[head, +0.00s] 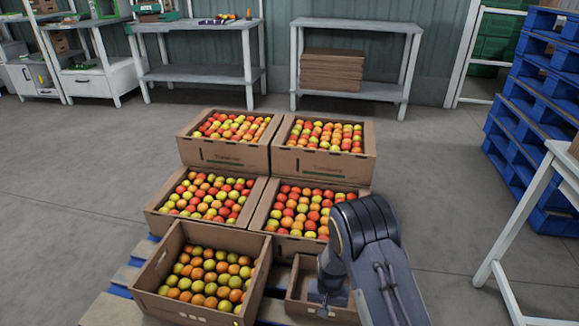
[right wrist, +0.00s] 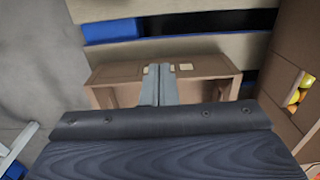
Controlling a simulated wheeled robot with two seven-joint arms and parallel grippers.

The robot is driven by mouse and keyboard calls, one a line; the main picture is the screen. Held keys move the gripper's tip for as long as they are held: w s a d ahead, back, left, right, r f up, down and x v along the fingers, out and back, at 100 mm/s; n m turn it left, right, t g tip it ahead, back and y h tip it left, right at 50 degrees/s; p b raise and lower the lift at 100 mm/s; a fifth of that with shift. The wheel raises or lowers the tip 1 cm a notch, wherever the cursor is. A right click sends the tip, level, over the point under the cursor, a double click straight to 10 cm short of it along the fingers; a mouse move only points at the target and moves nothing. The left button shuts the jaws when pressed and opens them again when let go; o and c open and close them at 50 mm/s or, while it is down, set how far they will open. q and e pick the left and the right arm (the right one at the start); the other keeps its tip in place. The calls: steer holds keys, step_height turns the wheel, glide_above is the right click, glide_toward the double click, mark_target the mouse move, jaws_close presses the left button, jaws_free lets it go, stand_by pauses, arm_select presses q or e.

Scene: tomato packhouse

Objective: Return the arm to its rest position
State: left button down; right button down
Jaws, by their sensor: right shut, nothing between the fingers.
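My right arm comes in from the bottom right of the head view. Its gripper (head: 323,302) points down over a small open cardboard box (head: 299,311) beside the front tomato crate. In the right wrist view the gripper's fingers (right wrist: 158,72) are together with nothing between them, in front of the same box (right wrist: 112,73). The arm hides part of the box, and I cannot tell how high the fingertips are over it. The visible part of the box looks empty. My left gripper is not in view.
Tomato crates stand on a blue pallet: a front crate (head: 187,309), with more behind it. A white-legged table (head: 520,225) and stacked blue pallets (head: 515,120) stand to the right. Shelves (head: 355,90) line the back wall. The floor at left is clear.

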steer(key=s+d+r+t+y, duration=0.15)
steer(key=s+r, duration=0.25)
steer(key=r, duration=0.9)
steer(key=s+d+r+t+y, duration=0.1)
steer(key=s+d+r+y, duration=0.25)
steer(key=r, duration=0.95)
steer(key=s+r+t, duration=0.1)
steer(key=s+r, duration=0.2)
steer(key=s, duration=0.3)
steer(key=s+d+r+n+t+h, duration=0.1)
steer(key=s+r, duration=0.1)
steer(key=s, duration=0.4)
steer(key=s+r+t, duration=0.1)
steer(key=s+r, duration=0.2)
steer(key=s, duration=0.3)
step_height(320, 180, up, 32)
steer(key=p, duration=3.2)
steer(key=shift+n, duration=0.3)
steer(key=shift+f, duration=0.15)
